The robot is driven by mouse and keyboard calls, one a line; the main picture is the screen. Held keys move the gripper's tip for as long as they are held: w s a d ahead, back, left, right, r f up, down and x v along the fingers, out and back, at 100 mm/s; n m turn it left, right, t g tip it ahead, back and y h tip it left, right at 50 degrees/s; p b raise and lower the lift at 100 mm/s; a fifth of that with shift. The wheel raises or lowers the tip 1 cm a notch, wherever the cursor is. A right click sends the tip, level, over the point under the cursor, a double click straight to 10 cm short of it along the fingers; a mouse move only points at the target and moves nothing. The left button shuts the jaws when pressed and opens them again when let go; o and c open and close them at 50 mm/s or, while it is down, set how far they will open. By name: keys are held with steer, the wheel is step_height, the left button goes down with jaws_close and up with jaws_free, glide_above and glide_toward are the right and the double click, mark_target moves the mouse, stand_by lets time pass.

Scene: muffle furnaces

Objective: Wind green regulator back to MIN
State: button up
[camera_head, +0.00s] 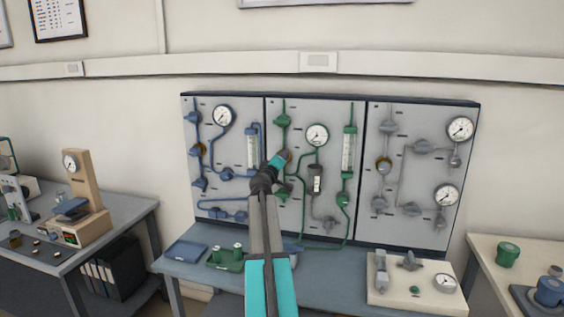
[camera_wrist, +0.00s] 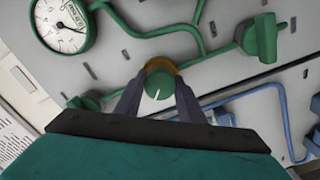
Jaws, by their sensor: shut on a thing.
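The green regulator knob (camera_wrist: 159,84) sits in the middle of the wrist view, round, with a white pointer line and a brass collar behind it. My gripper (camera_wrist: 160,98) has its two dark fingers on either side of the knob, shut on it. In the head view my gripper (camera_head: 284,158) reaches the left part of the middle panel (camera_head: 335,112), and it and my arm hide most of the knob. A green-piped gauge (camera_head: 317,134) is up and right of it; a gauge also shows in the wrist view (camera_wrist: 65,22). MIN lettering is not readable.
Green valve handles (camera_wrist: 262,38) and blue pipes (camera_wrist: 275,90) stand out from the board near my fingers. A blue-piped panel (camera_head: 222,160) is left and a grey-piped panel (camera_head: 420,180) right. The bench below holds a blue tray (camera_head: 186,250) and a green rack (camera_head: 226,262).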

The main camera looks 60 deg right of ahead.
steer(key=n, duration=0.4)
steer(key=shift+w+a+f+n+p, duration=0.1)
steer(key=shift+w+a+n+p, duration=0.1)
steer(key=shift+n+p, duration=0.15)
steer(key=n+p, duration=0.1)
steer(key=n, duration=0.3)
steer(key=o, duration=1)
steer(key=shift+w, duration=0.1)
steer(key=shift+o, duration=0.2)
steer(key=shift+s, duration=0.2)
